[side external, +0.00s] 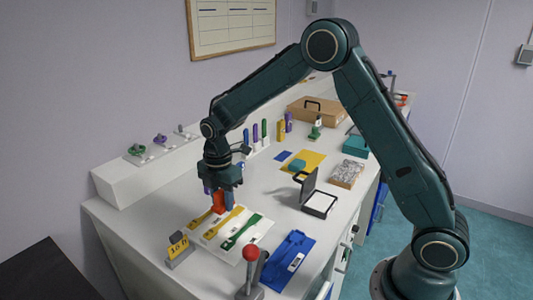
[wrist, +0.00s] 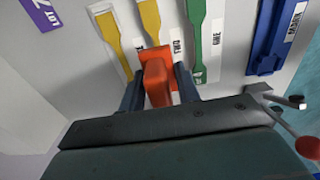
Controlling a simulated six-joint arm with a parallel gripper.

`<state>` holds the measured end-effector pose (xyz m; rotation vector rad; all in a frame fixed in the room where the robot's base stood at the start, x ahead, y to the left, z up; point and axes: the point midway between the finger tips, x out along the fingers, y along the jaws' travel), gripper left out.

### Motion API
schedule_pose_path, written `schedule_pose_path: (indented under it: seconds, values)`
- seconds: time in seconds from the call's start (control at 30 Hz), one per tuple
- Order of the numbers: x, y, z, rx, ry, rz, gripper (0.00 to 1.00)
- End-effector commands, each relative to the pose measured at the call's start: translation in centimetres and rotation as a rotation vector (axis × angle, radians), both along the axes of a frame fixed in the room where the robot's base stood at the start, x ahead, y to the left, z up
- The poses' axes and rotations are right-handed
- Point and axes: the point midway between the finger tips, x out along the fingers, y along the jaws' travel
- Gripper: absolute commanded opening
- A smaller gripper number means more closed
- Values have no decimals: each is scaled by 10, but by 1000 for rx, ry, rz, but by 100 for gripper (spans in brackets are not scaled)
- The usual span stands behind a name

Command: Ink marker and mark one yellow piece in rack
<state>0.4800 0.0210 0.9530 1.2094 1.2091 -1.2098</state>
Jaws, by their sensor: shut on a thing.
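My gripper (wrist: 158,90) is shut on an orange-red marker (wrist: 157,70), also seen in the side view (side external: 218,202), held upright above the white rack (side external: 262,226). Two yellow pieces lie in the rack: one left (wrist: 112,35) and one in the middle (wrist: 150,25). A green piece (wrist: 196,35) lies to their right. In the wrist view the marker covers the near end of the middle yellow piece, by the "TWO" label. I cannot tell whether it touches. An open ink pad (side external: 320,202) with a raised dark lid stands right of the rack.
A blue tray (side external: 290,258) lies right of the rack. A lever with a red ball (side external: 250,253) stands at the front. A grey block with a yellow number plate (side external: 178,247) is front left. Several bottles and a box (side external: 318,110) stand farther back.

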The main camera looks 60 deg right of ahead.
Motion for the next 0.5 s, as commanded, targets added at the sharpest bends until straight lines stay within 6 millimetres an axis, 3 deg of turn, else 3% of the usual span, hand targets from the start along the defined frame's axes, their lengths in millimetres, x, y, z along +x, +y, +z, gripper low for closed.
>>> schedule_pose_path:
  seconds: [0.5]
  values:
    - [0,0,-26,0,-1,0,18]
